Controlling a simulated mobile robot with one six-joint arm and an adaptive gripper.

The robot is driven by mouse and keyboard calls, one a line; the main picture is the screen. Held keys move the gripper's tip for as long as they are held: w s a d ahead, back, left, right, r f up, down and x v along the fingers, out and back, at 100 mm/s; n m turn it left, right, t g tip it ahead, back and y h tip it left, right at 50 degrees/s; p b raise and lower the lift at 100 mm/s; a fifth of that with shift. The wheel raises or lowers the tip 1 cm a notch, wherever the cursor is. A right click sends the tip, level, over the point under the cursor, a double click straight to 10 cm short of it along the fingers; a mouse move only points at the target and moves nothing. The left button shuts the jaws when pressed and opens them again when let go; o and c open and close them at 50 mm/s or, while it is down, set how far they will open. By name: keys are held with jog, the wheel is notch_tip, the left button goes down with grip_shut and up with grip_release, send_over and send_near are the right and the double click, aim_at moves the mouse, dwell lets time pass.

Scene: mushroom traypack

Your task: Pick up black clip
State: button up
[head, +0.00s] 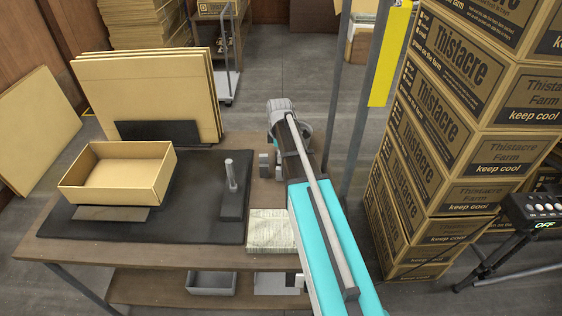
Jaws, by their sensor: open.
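I cannot make out a black clip in the head view. My arm, with a long turquoise link and a grey rod along it, rises from the bottom edge past the right end of the workbench (135,253). My arm hides part of the bench's right end.
An open, empty-looking cardboard tray (113,194) sits on a dark mat (190,225). A dark stand with a grey post (231,178) is to its right. A printed paper stack (271,231) lies near the front edge. Tall stacked boxes (440,130) stand on the right.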

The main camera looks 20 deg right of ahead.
jog(key=shift+f+b, duration=0.5)
jog(key=shift+f, duration=0.3)
jog(key=shift+c, duration=0.2)
grip_shut()
